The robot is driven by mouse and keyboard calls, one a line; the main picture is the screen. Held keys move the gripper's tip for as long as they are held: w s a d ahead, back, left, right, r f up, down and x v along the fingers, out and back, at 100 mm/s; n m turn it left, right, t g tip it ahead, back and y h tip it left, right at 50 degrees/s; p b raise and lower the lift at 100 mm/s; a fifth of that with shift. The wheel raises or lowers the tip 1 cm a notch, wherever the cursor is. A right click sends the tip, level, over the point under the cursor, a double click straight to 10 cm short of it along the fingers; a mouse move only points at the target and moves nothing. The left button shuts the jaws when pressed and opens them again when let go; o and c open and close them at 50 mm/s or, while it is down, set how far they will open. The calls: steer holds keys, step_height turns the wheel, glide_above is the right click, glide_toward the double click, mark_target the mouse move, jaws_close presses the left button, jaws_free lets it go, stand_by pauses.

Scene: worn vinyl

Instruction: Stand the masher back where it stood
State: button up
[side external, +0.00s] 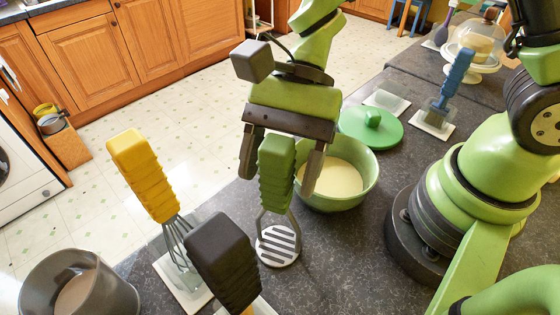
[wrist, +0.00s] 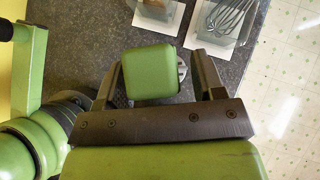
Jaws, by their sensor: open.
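The masher (side external: 276,172) has a ribbed green handle, a wire neck and a round slotted plate (side external: 278,246). It is upright, its plate at the dark counter in front of the green bowl; I cannot tell whether it touches. My gripper (side external: 281,176) is open, with one finger on each side of the handle. In the wrist view the handle's top (wrist: 150,72) lies between the spread fingers (wrist: 158,82), with a visible gap on the right; left contact is unclear. An empty pale square stand (side external: 386,102) lies behind the bowl, near the lid.
The green bowl (side external: 362,190) of cream stands close behind the masher, with a green lid (side external: 385,133) beyond. A yellow whisk (side external: 144,175), a black-handled tool (side external: 222,260) and a grey pot (side external: 120,293) are in front. A blue-handled brush (side external: 457,72) stands back right.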

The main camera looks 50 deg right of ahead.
steer(key=v, duration=0.8)
stand_by(1.4)
steer(key=v, duration=1)
